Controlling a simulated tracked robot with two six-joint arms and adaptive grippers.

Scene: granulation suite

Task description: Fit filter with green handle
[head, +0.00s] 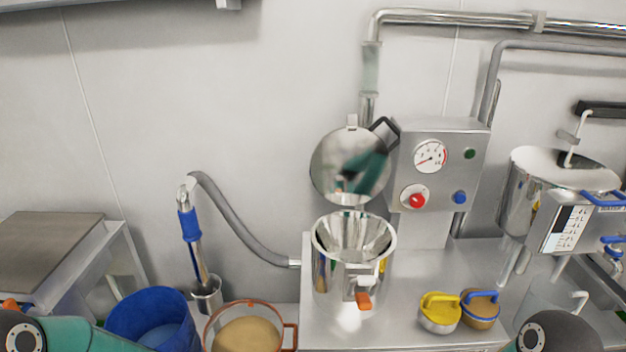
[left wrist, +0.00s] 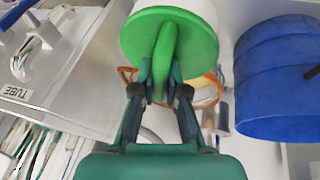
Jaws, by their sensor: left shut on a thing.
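In the left wrist view my left gripper (left wrist: 160,88) is shut on the handle of the green filter (left wrist: 197,42). The filter has a flat green disc with a raised green grip and a white body behind it. It does not show in the head view. A steel vessel (head: 325,272) stands on the bench in the head view, open at the top, its inside visible. Its round lid (head: 335,165) is swung up behind it. An orange-tipped latch (head: 364,300) is on its front. My right gripper is out of view.
Yellow-handled (head: 438,318) and blue-handled (head: 480,310) filters sit right of the vessel. A control box (head: 440,180) stands behind. A blue bin (head: 130,310), orange-rimmed container (head: 291,337) and hose (head: 240,225) are left. Bare steel bench (head: 390,335) lies in front of the vessel.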

